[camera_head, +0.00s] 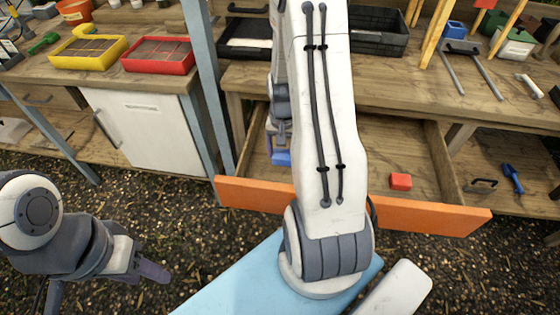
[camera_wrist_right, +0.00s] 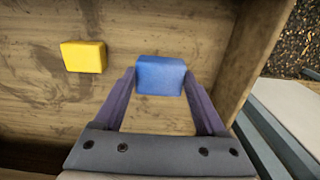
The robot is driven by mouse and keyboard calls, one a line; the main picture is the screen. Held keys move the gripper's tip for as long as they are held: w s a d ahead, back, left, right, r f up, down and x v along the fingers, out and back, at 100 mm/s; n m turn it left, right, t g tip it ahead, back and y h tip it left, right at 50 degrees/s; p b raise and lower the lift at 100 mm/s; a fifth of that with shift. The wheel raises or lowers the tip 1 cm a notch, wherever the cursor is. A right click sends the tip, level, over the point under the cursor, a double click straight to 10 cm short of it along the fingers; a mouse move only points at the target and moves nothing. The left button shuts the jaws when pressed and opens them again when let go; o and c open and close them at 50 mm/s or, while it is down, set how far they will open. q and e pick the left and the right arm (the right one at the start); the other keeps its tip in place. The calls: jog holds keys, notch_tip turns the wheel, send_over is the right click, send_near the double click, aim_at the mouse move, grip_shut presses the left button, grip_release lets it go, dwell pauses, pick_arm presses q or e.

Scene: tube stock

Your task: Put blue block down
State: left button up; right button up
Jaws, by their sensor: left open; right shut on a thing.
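The blue block (camera_head: 281,158) is between the fingers of my right gripper (camera_head: 280,146), over the left part of the open drawer (camera_head: 375,150). In the right wrist view the blue block (camera_wrist_right: 160,75) sits between the two fingertips of the shut gripper (camera_wrist_right: 160,86). I cannot tell whether it touches the drawer floor. A yellow block (camera_wrist_right: 84,56) lies on the wooden floor beside it in that view; my right arm hides it in the head view. A red block (camera_head: 400,181) lies in the drawer's right part. My left gripper (camera_head: 105,280) is open and empty at the lower left.
The drawer has an orange front (camera_head: 440,217) and wooden side walls. Bare drawer floor shows around the red block. On the left bench stand a yellow tray (camera_head: 88,64) and a red tray (camera_head: 158,67). A black crate (camera_head: 378,42) stands on the bench above the drawer.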

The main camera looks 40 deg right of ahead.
aim_at(280, 161)
jog(key=shift+w+a+f, duration=0.25)
jog(key=shift+w, duration=0.05)
jog(key=shift+f, duration=2.05)
jog(key=shift+f+b, duration=0.2)
jog(key=shift+b, duration=0.1)
jog(key=o, duration=1.3)
jog(key=shift+r, duration=0.1)
